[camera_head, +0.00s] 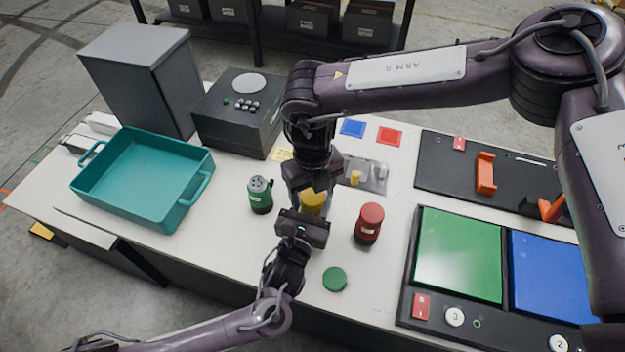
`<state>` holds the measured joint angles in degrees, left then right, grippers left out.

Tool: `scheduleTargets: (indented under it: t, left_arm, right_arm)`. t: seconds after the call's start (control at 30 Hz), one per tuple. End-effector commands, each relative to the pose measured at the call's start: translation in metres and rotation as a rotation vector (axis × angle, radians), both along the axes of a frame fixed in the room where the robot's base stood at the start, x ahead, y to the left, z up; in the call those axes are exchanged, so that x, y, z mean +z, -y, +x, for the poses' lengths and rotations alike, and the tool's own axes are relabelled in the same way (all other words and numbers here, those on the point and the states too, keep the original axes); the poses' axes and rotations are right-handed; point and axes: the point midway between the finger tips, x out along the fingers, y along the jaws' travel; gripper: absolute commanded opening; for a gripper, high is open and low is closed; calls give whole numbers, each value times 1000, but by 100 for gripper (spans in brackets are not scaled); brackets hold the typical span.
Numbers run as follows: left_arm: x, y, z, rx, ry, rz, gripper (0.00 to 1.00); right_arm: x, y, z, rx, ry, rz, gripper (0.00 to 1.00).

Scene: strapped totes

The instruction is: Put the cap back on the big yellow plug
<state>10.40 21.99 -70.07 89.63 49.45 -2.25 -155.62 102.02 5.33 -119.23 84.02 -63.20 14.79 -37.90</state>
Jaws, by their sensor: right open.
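A big yellow plug (313,203) stands near the middle of the white table, mostly hidden between my two grippers. Only a yellow patch of it shows, so I cannot tell its cap from its body. My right gripper (314,190) reaches down from behind it, open, with its fingers close to the yellow part. My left gripper (303,218) is at its front side, reaching in from below; its fingers are hidden, and I cannot tell whether they hold it. A small yellow piece (355,177) stands on a grey plate (378,181) to the right.
A green plug (260,196) with an uncovered top stands left, a red plug (369,223) right. A green cap (334,279) lies in front. A teal tote (183,209), a dark box (235,135) and green (459,252) and blue (548,277) panels flank the space.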

Motion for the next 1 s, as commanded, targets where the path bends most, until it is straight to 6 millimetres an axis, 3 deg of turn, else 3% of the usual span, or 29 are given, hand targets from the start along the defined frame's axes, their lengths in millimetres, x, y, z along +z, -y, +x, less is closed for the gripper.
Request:
scheduleTargets:
  t: [0.33,0.67,1.0]
  left_arm:
    - [0,0,0,0,0,0,0]
    - [0,0,0,0,0,0,0]
    - [0,0,0,0,0,0,0]
  right_arm:
    - [-4,0,0,0,1,0,65]
    - [-3,0,0,0,1,0,22]
    - [-3,-1,0,-138,2,1,20]
